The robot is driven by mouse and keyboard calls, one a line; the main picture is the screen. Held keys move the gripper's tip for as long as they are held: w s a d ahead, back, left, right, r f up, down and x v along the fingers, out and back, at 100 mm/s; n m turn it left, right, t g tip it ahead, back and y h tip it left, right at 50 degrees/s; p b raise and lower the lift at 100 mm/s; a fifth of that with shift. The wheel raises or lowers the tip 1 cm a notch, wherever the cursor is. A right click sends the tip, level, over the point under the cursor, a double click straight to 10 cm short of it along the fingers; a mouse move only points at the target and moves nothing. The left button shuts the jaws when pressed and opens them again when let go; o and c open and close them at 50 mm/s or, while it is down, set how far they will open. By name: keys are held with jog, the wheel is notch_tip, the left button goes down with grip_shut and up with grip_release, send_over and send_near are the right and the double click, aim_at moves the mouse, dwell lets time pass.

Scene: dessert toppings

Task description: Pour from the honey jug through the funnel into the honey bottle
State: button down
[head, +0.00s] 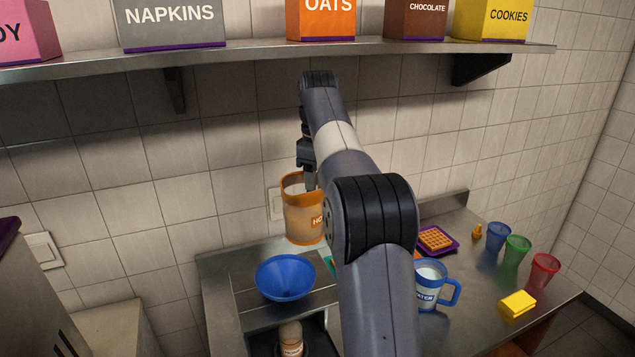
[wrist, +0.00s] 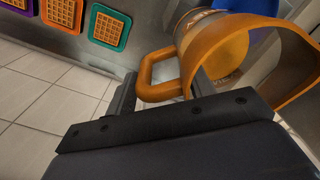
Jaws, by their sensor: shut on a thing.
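The honey jug (head: 300,222) has an orange rim and a label partly hidden by my arm. In the head view it hangs roughly upright, above and slightly right of the blue funnel (head: 285,279). My gripper (head: 309,183) is shut on the jug's orange handle, which shows between the fingers in the wrist view (wrist: 160,70). Amber honey is visible inside the jug (wrist: 226,52). The funnel sits over the steel counter's front opening. A bottle with an orange label (head: 291,340), likely the honey bottle, stands below it; its join with the funnel is hidden.
A shelf (head: 240,58) with boxes spans above.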

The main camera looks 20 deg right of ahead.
jog(key=shift+s+a+r+t+h, duration=0.15)
jog(key=shift+s+a+t+h, duration=0.1)
jog(key=shift+t+h, duration=0.4)
jog(key=shift+s+a+r+t+h, duration=0.15)
jog(key=shift+s+a+t+h, duration=0.1)
jog(key=shift+t+h, duration=0.35)
jog(key=shift+w, duration=0.1)
jog(key=shift+d, duration=0.1)
jog(key=shift+h+b, duration=0.35)
jog(key=shift+b, duration=0.2)
jog(key=shift+s+a+r+t+h+b, duration=0.35)
jog(key=shift+t+h+b, duration=0.25)
jog(key=shift+b, duration=0.45)
jog(key=shift+s+a+r+t+h+b, duration=0.3)
jog(key=shift+t+h+b, duration=0.25)
jog(key=shift+b, duration=0.45)
dwell(1.5)
jog(key=shift+s+a+r+t+h+b, duration=0.25)
jog(key=shift+t+h+b, duration=0.25)
jog(key=shift+b, duration=0.65)
dwell(1.3)
